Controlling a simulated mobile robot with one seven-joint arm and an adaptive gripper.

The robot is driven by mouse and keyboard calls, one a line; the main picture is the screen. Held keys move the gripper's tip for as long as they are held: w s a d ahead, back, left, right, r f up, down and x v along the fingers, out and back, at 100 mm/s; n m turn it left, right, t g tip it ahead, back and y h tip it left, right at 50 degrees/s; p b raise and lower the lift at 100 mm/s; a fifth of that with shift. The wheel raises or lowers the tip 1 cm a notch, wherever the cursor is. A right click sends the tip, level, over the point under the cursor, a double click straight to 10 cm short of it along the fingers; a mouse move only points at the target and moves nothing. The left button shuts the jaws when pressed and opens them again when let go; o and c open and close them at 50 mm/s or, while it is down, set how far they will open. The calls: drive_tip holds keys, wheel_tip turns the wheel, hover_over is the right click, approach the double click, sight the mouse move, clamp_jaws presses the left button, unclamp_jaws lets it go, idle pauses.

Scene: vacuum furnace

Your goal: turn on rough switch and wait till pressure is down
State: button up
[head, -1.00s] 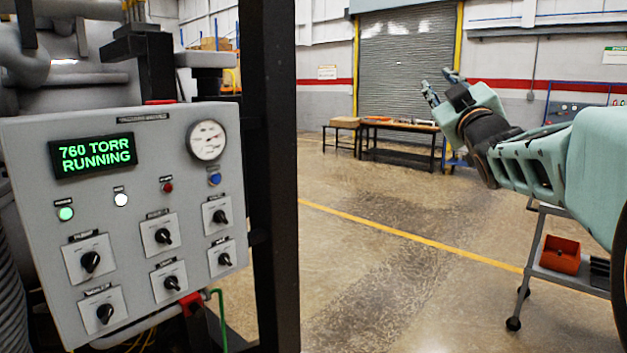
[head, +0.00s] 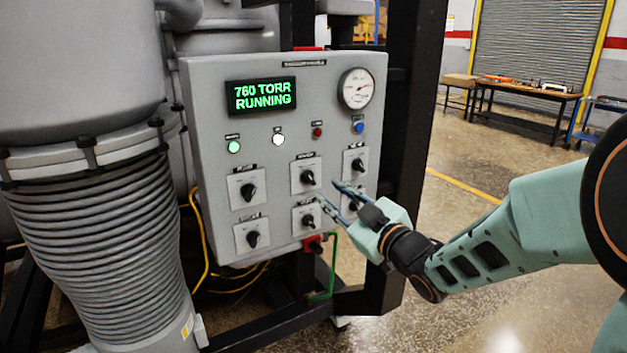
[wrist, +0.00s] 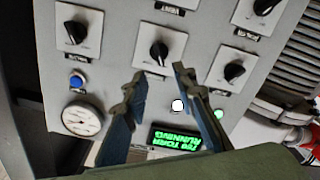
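The grey control panel (head: 215,120) shows "760 TORR RUNNING" in green on its display (head: 262,95). It carries two rows of black rotary switches; their labels are too blurred to read, so I cannot tell by name which is the rough switch. The upper middle switch (head: 307,177) has its knob tilted. In the wrist view, turned upside down, the same switch (wrist: 160,54) lies just beyond and between my fingertips. My gripper (head: 330,195) is open and empty in front of the panel's right half, also seen in the wrist view (wrist: 158,75). It partly hides the lower right switches.
A round pressure gauge (head: 357,88) sits at the panel's upper right. Green (head: 234,147), white (head: 278,140), red (head: 317,132) and blue (head: 358,127) lights or buttons line the panel. A ribbed bellows (head: 100,250) stands left; a black frame post (head: 410,130) stands right.

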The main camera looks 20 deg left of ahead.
sight(311, 178)
drive_tip(key=p+x, duration=0.1)
drive_tip(key=x, duration=0.7)
drive_tip(key=shift+w+a, duration=0.25)
drive_tip(key=shift+c, duration=0.5)
clamp_jaws()
